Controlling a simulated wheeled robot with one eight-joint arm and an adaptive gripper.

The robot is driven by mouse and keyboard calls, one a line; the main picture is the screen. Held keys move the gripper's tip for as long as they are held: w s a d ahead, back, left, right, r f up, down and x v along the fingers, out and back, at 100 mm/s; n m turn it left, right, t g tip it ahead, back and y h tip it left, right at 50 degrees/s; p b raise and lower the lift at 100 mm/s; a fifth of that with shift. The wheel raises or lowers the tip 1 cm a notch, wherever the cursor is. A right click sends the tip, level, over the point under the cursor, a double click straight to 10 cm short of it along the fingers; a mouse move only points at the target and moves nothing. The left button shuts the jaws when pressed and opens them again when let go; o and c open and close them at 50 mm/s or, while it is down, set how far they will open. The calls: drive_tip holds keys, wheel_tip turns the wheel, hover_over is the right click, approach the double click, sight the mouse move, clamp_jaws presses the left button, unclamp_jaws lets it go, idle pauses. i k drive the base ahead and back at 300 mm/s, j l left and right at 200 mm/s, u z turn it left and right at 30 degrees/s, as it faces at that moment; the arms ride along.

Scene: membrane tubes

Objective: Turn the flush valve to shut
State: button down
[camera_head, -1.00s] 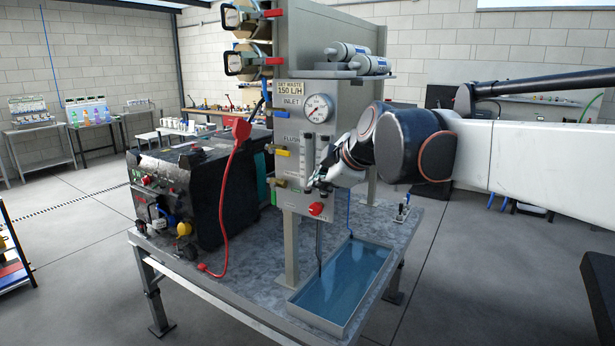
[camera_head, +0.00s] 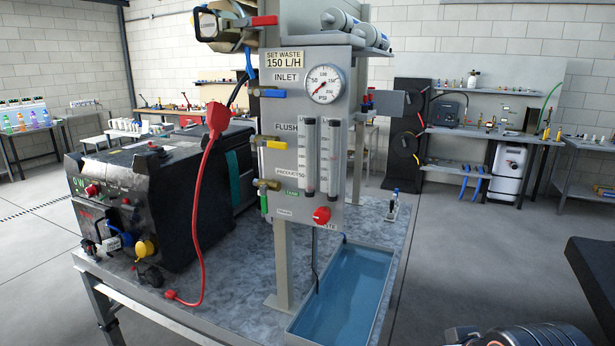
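The flush valve (camera_head: 275,142) has a yellow lever at the left edge of the grey panel (camera_head: 300,225), beside the FLUSH label (camera_head: 286,126). Its lever lies about level, pointing right across the panel face. My gripper is not in view. Only parts of my arm show at the lower right, well apart from the panel.
A blue-handled inlet valve (camera_head: 272,93) sits above, and a green-handled valve (camera_head: 264,203) below with its handle down. A pressure gauge (camera_head: 324,83), two flow tubes (camera_head: 309,155) and a red knob (camera_head: 321,215) share the panel. A water tray (camera_head: 345,290) lies below.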

sight(272, 144)
drive_tip(key=j+z, duration=0.1)
drive_tip(key=z, duration=0.3)
drive_tip(key=i+j+z, duration=0.25)
drive_tip(key=j, duration=0.35)
drive_tip(key=j+z, duration=0.25)
drive_tip(key=j, duration=0.3)
drive_tip(key=j+z, duration=0.25)
drive_tip(key=j, duration=0.35)
drive_tip(key=j+z, duration=0.15)
drive_tip(key=j, duration=1.6)
drive_tip(key=k+j+z, duration=0.1)
drive_tip(key=j, duration=1.6)
drive_tip(key=z, duration=1.3)
